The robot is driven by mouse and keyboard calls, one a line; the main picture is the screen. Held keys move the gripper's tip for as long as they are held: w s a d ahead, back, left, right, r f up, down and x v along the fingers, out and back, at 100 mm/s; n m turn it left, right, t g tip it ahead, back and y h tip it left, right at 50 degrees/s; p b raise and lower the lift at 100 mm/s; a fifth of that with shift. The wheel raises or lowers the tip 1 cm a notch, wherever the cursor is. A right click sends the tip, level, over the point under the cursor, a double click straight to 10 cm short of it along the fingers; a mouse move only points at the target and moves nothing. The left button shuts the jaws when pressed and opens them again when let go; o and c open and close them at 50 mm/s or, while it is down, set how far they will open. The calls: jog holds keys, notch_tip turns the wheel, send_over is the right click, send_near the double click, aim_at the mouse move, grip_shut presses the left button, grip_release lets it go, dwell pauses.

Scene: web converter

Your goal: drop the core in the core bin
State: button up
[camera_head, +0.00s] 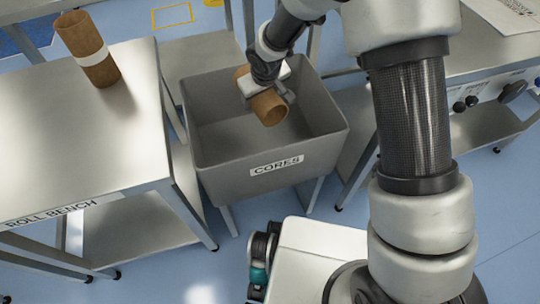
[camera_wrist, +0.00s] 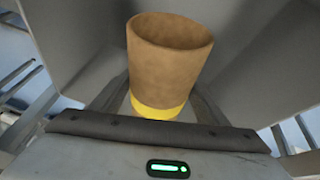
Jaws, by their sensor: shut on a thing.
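My gripper (camera_head: 264,89) is shut on a brown cardboard core (camera_head: 268,106), a hollow tube held tilted over the core bin. In the wrist view the core (camera_wrist: 168,62) stands between the fingers (camera_wrist: 158,100), with a yellow band at its lower end and its open end facing away. The core bin (camera_head: 220,172) is a grey open-topped tub labelled CORES, on legs. The core is over the bin's opening, toward the back. The bin's grey inner wall (camera_wrist: 250,50) fills much of the wrist view. Part of the bin's interior is hidden behind the core and gripper.
The roll bench (camera_head: 60,150) stands left of the bin, with another brown tube with a white band (camera_head: 95,64) upright on it. A metal table with black knobs (camera_head: 480,70) stands at right. My arm crosses the right side of the head view.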

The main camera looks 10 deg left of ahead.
jog(key=o, duration=1.5)
jog(key=shift+c, duration=0.2)
jog(key=p+v, duration=0.4)
jog(key=v, duration=1.3)
jog(key=shift+r, duration=0.3)
jog(key=shift+a, duration=0.1)
